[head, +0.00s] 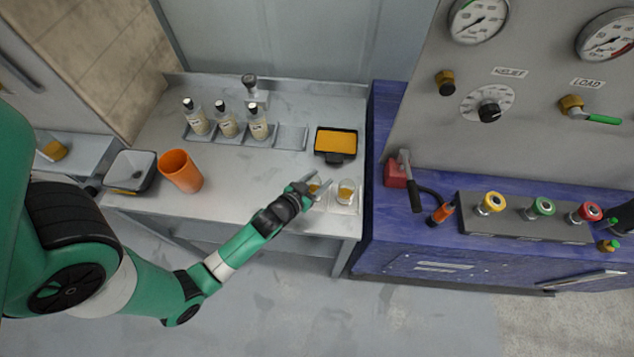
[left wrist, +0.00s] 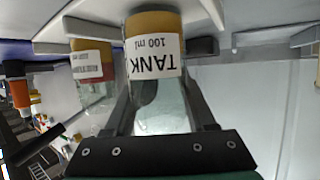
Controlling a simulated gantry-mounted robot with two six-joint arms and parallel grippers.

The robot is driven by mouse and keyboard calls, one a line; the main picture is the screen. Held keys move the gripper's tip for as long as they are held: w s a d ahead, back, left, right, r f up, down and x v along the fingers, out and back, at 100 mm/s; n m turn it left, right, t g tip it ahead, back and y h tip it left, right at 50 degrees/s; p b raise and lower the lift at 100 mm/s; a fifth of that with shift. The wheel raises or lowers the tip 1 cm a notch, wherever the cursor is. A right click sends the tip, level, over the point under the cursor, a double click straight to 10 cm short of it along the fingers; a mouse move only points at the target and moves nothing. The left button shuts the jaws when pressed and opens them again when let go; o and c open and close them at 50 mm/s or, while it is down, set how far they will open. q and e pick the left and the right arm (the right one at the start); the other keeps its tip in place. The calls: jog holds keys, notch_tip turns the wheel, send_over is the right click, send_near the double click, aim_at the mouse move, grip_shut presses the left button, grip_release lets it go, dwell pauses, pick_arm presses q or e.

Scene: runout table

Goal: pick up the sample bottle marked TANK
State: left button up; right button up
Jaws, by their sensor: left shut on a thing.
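The sample bottle marked TANK (left wrist: 153,58) is between the fingers of my left gripper (left wrist: 160,105) in the left wrist view. Its white label reads TANK, 100 ml, upside down there, and amber liquid shows at one end. In the head view the left gripper (head: 306,186) is at the front right of the bench, shut on this bottle (head: 315,189), which it mostly hides. A second sample bottle (head: 346,191) with amber liquid stands close to its right. That bottle also shows in the left wrist view (left wrist: 90,62), with a label too small to read. My right gripper is out of view.
Several capped bottles (head: 227,124) stand in a rack at the back of the bench. An orange cup (head: 180,171), a grey tray (head: 131,172) and a black tray with an orange pad (head: 336,143) are also there. A blue console (head: 440,240) adjoins at right. The bench middle is clear.

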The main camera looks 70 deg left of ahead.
pick_arm(q)
jog(key=r, duration=0.1)
jog(key=r+p, duration=0.1)
jog(key=r, duration=0.2)
jog(key=shift+s+d+r+p, duration=0.1)
jog(key=shift+s+d+p, duration=0.15)
jog(key=shift+d+p, duration=0.1)
jog(key=s+d+r, duration=0.8)
jog(key=s+d, duration=0.1)
jog(key=shift+s+d+r, duration=0.15)
jog(key=shift+r, duration=0.15)
